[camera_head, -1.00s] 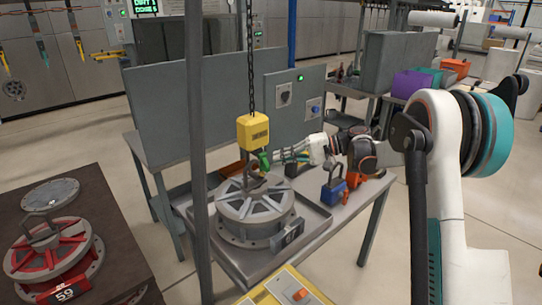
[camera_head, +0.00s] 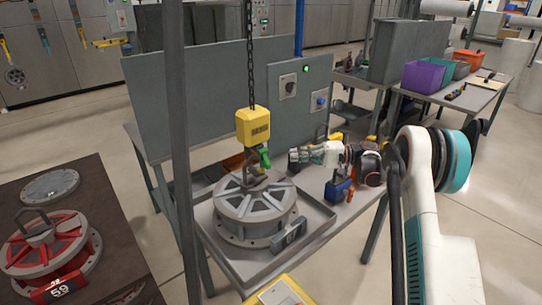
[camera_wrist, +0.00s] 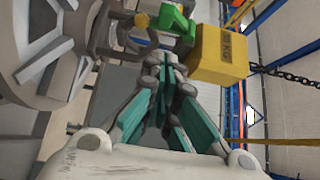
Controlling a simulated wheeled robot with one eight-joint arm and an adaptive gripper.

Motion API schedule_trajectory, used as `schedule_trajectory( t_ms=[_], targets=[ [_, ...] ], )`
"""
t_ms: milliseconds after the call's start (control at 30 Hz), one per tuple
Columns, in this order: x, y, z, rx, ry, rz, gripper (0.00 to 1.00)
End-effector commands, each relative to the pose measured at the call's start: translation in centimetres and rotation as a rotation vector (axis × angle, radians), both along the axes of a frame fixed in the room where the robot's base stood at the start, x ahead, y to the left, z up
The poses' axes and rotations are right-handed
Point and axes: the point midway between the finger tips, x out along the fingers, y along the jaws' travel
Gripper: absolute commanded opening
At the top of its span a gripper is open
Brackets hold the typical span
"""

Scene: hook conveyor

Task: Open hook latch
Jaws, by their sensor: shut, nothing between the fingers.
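A yellow hoist block (camera_head: 253,127) hangs on a chain, with a grey hook (camera_head: 255,178) below it. The hook is at the handle on top of a round grey spoked cover (camera_head: 254,203); exactly how it engages is too small to tell. The green latch (camera_head: 265,157) is at the hook's upper right. In the wrist view, the green latch (camera_wrist: 176,22) is just beyond my fingertips, beside the yellow block (camera_wrist: 218,52). My gripper (camera_head: 293,158) is shut and empty, right of the latch, with a small apparent gap. Its teal-lined fingers (camera_wrist: 170,62) meet in the wrist view.
The cover sits in a grey tray (camera_head: 318,216) on a workbench. A blue block with a handle (camera_head: 338,190) stands below my arm. A grey post (camera_head: 178,120) rises at left front. A red cover (camera_head: 45,246) lies on the dark table at left. A panel (camera_head: 300,90) stands behind.

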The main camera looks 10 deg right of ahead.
Motion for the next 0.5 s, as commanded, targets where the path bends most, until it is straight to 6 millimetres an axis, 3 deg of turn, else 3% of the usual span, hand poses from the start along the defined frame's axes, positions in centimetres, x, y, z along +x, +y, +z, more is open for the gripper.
schedule_trajectory(
  t_ms=[167, 500],
  targets=[
    [0.1, 1.5, -0.1, 0.000, 0.000, 0.002, 0.00],
    [0.5, 7.2, -0.2, -0.001, 0.000, 0.002, 0.00]
  ],
)
